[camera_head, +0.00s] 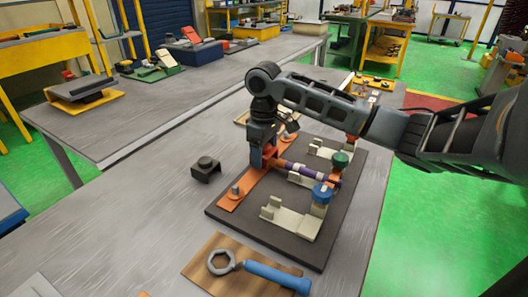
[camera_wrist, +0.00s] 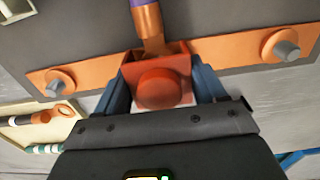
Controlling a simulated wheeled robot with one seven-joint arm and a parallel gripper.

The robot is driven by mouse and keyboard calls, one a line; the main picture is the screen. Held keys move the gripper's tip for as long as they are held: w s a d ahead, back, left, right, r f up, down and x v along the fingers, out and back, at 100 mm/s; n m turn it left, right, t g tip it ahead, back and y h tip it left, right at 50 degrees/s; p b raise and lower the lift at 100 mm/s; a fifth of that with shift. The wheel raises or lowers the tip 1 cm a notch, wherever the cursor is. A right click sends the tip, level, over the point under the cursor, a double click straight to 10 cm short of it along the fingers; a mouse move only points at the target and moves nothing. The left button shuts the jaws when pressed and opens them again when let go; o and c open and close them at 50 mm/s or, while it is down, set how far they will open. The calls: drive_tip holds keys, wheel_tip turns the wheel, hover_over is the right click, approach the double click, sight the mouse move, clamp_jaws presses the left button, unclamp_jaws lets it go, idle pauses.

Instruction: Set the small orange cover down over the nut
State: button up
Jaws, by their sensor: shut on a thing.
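My gripper (camera_wrist: 162,88) is shut on the small orange cover (camera_wrist: 163,70); its blue fingers press on both sides of it. The cover is a boxy piece with a round top, at the middle of the orange bar (camera_wrist: 225,56). The nut under it is hidden, and I cannot tell whether the cover touches the bar. A copper rod (camera_wrist: 150,28) with a purple band meets the cover's far side. In the head view my gripper (camera_head: 262,160) points down over the middle of the bar (camera_head: 233,200), largely hiding the cover.
Bolts with grey nuts stand at both bar ends, one at the near end (camera_head: 236,191). The dark base plate (camera_head: 270,238) carries pale holders with blue and green knobs. A black block (camera_head: 206,169) sits left of it. A blue-handled wrench (camera_head: 265,272) lies in front.

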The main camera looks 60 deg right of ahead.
drive_tip(key=shift+f, duration=0.3)
idle(0.5)
drive_tip(key=o, duration=1.1)
drive_tip(key=shift+r, duration=0.1)
wheel_tip(320, 180, up, 7)
drive_tip(key=p, duration=0.6)
drive_tip(key=shift+p, duration=0.3)
